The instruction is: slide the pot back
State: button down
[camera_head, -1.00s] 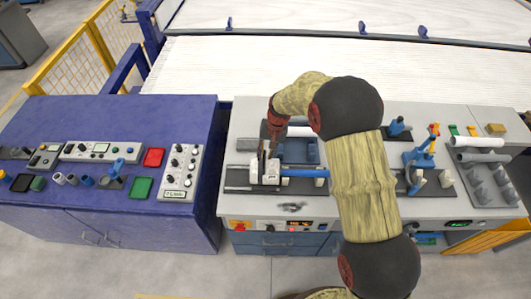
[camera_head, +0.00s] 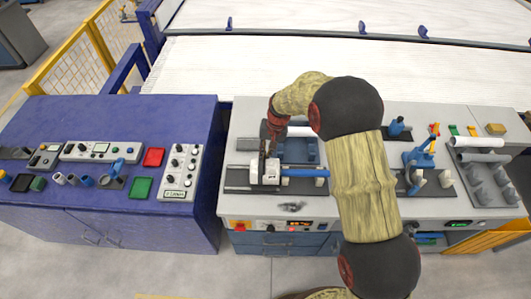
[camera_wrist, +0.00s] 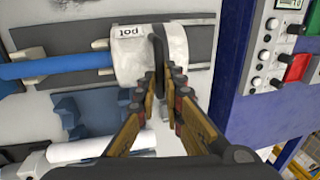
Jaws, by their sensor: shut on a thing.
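The pot (camera_head: 257,174), a white block marked "pot", sits on a dark rail plate at the left part of the grey bench. In the wrist view the pot (camera_wrist: 130,66) shows its label, with a blue rod (camera_wrist: 60,67) running out on its left side. A dark upright tab (camera_wrist: 158,50) stands at the pot. My gripper (camera_wrist: 163,78) is above the pot, its two fingers closed in on this tab. In the head view my gripper (camera_head: 264,150) comes down on the pot from behind. The exact finger contact is partly hidden.
A blue cradle (camera_head: 299,152) with a white pipe (camera_wrist: 85,148) lies just behind the rail. A blue cabinet (camera_head: 205,130) with a control box (camera_head: 180,172) stands to the left. A small grey metal part (camera_head: 291,207) lies in front of the rail.

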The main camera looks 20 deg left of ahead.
jog(key=s+a, duration=0.2)
jog(key=a, duration=0.8)
jog(key=shift+s+b, duration=0.2)
jog(key=shift+b, duration=0.25)
jog(key=shift+a+r, duration=0.1)
jog(key=c, duration=2)
grip_release()
jog(key=shift+a, duration=0.15)
jog(key=shift+c, duration=0.2)
jog(key=shift+o, duration=0.7)
notch_tip(320, 180, up, 12)
jog(key=d, duration=0.2)
jog(key=shift+w+d+f, duration=0.25)
